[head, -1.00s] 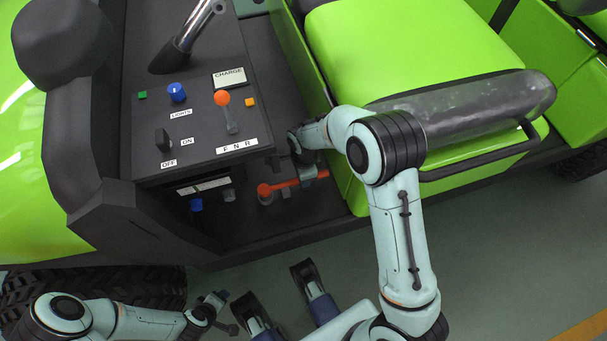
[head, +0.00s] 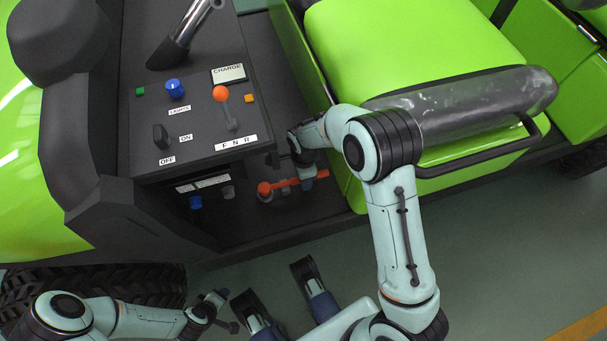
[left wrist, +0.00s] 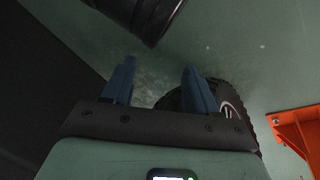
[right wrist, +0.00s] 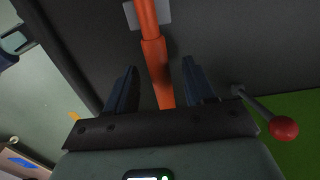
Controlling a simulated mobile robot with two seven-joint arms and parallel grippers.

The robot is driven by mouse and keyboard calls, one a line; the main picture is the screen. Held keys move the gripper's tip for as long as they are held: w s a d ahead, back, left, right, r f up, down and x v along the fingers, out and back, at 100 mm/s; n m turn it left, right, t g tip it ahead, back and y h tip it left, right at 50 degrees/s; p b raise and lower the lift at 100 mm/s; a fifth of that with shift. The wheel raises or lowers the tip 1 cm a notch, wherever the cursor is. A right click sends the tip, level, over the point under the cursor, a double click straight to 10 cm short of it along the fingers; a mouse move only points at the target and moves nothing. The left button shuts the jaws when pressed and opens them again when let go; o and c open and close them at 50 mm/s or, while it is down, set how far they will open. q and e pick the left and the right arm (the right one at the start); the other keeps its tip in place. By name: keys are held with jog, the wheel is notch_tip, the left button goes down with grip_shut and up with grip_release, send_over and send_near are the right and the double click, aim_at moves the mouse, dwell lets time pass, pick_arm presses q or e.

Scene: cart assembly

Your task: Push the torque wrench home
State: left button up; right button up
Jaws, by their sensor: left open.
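The orange bar (head: 285,186), which looks like the torque wrench, lies low in the cart's footwell, below the control panel. My right arm reaches over it, and its gripper is largely hidden in the head view. In the right wrist view the bar (right wrist: 153,55) runs between the fingers of my right gripper (right wrist: 159,68), which stand apart with a gap on each side. A grey block shows behind the bar's far part. My left gripper (left wrist: 157,76) is open and empty, low beside the cart, with a tyre beyond one finger.
The control panel (head: 200,132) with its knobs and orange-topped lever stands above the footwell. The green seat base (head: 347,188) borders it on the right. A red ball-ended lever (right wrist: 283,128) is close to the right gripper. Dark tyre (head: 150,287) at lower left; open floor in front.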

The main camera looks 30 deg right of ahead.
jog(key=shift+r, duration=0.3)
pick_arm(q)
jog(key=s+d+r+g+p, duration=0.2)
jog(key=s+d+r+p, duration=0.1)
jog(key=s, duration=0.3)
jog(key=shift+r+h+p, duration=0.4)
jog(key=shift+r+p, duration=0.2)
jog(key=shift+r, duration=0.2)
pick_arm(e)
notch_tip(320, 180, up, 13)
jog(key=shift+f, duration=0.15)
